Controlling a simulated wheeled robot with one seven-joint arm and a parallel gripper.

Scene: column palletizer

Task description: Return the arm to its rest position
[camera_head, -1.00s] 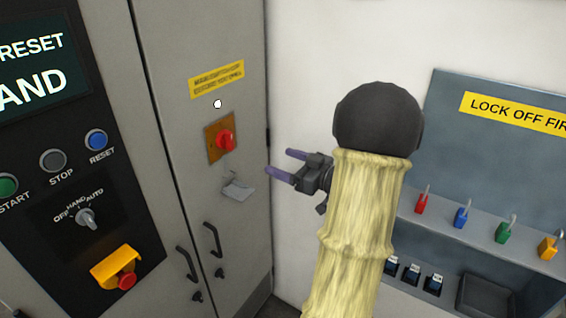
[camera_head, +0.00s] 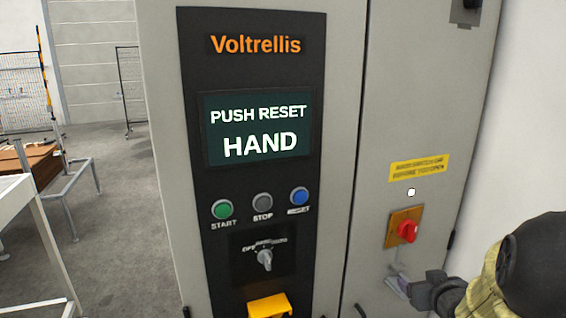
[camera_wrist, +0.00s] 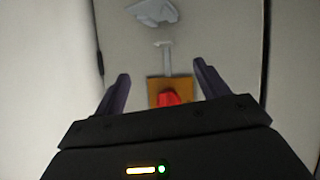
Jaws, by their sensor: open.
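My gripper (camera_head: 398,284) is at the lower right of the head view, in front of the cabinet door and below the red rotary switch (camera_head: 407,231). The wrist view shows its two dark fingers (camera_wrist: 160,88) spread apart with nothing between their tips. The red switch (camera_wrist: 168,98) on its orange plate (camera_wrist: 182,86) shows beyond the gripper's body, partly hidden by it. My arm, in a pale yellow sleeve with a black joint, fills the lower right corner of the head view.
The grey control cabinet has a screen (camera_head: 257,129) reading PUSH RESET HAND. Below are START (camera_head: 222,209), STOP (camera_head: 262,203) and RESET (camera_head: 299,197) buttons, a selector knob (camera_head: 265,260) and a yellow guard (camera_head: 268,306). Open floor (camera_head: 120,200) and a table frame (camera_head: 35,230) lie left.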

